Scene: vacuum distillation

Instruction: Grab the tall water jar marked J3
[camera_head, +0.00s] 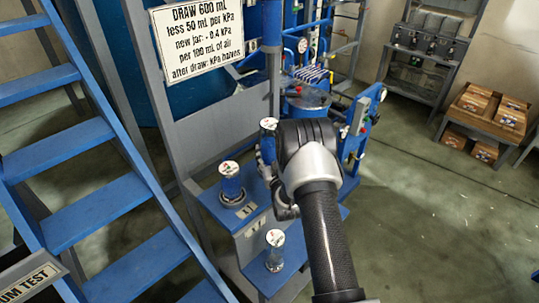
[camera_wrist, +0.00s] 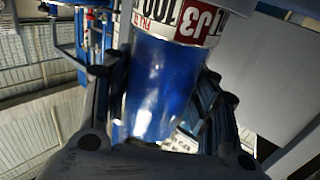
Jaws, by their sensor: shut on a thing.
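The water jar marked J3 (camera_wrist: 165,85) fills the middle of the wrist view. It is blue, with a white and red label band that reads upside down. My gripper (camera_wrist: 158,95) has one finger on each side of the jar and is shut on it. In the head view my gripper (camera_head: 266,158) is above the blue stepped stand, and the top of the held jar (camera_head: 268,124) shows just left of my wrist. My arm hides much of the jar's body there. I cannot tell whether its base touches the stand.
A blue jar (camera_head: 231,182) stands on the stand's left step, and a clear, greyish jar (camera_head: 275,250) on the lower front step. A printed sign (camera_head: 196,38) hangs behind. Blue stairs (camera_head: 90,150) are at left. Boxes (camera_head: 478,102) sit on a right-hand rack. The right floor is clear.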

